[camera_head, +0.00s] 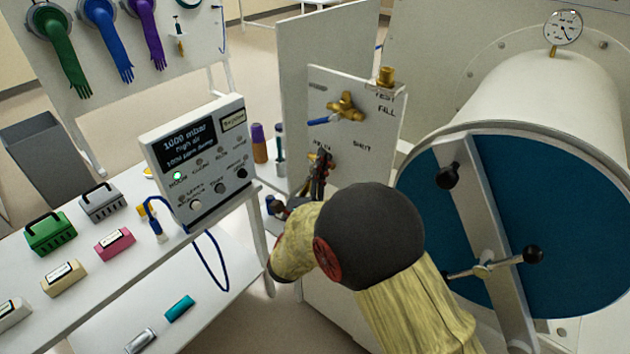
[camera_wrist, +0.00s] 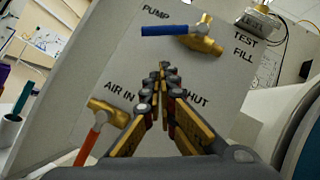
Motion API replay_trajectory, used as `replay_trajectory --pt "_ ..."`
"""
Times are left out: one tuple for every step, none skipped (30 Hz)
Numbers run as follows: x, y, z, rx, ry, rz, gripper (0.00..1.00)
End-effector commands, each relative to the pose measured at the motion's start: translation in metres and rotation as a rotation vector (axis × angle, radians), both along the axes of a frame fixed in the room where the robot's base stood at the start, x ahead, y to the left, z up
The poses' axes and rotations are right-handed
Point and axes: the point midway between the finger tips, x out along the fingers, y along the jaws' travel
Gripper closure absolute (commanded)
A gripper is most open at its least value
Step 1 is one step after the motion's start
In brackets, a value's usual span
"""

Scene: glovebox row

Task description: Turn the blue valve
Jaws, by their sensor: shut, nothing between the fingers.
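The blue valve has a blue lever (camera_head: 325,120) on a brass body (camera_head: 346,105), mounted on the upper part of the white panel (camera_head: 385,141). In the wrist view the blue lever (camera_wrist: 165,30) points left from its brass body (camera_wrist: 205,36), under the word PUMP. My gripper (camera_head: 322,158) is in front of the panel, below the blue valve. In the wrist view my gripper (camera_wrist: 161,70) is shut and empty, with its fingertips just below the blue lever. I cannot tell whether they touch the panel.
A valve with an orange lever (camera_wrist: 91,137) sits at lower left of the panel, beside my fingers. A brass fitting (camera_head: 385,76) tops the panel. The control box (camera_head: 200,158) stands left, the large chamber door (camera_head: 560,220) right. Bottles (camera_head: 259,143) stand behind.

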Motion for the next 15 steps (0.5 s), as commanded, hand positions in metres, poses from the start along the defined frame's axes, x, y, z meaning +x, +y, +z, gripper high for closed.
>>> replay_trajectory --pt "0.008 -0.004 0.003 0.001 -0.002 -0.002 1.0" --pt "0.012 -0.006 0.006 0.001 -0.002 -0.002 1.0" --pt "0.014 -0.001 0.014 0.003 -0.005 0.001 1.0" --pt "0.015 0.0 0.017 0.002 -0.004 0.001 1.0" --pt "0.017 0.001 0.021 0.001 -0.003 0.0 1.0" --pt "0.019 0.003 0.025 0.001 -0.003 0.001 1.0" --pt "0.021 0.004 0.028 0.002 -0.003 0.0 1.0" --pt "0.022 0.004 0.03 0.001 -0.002 0.001 1.0" --pt "0.024 0.005 0.033 0.0 -0.001 0.001 1.0" --pt "0.024 0.006 0.034 -0.001 -0.001 0.0 1.0" --pt "0.025 0.006 0.036 -0.001 -0.001 0.0 1.0" --pt "0.026 0.007 0.037 -0.001 -0.001 0.0 1.0" --pt "0.026 0.007 0.038 -0.001 -0.001 0.0 1.0" --pt "0.027 0.007 0.039 0.0 0.0 0.0 1.0" --pt "0.027 0.007 0.039 0.0 0.001 0.001 1.0"
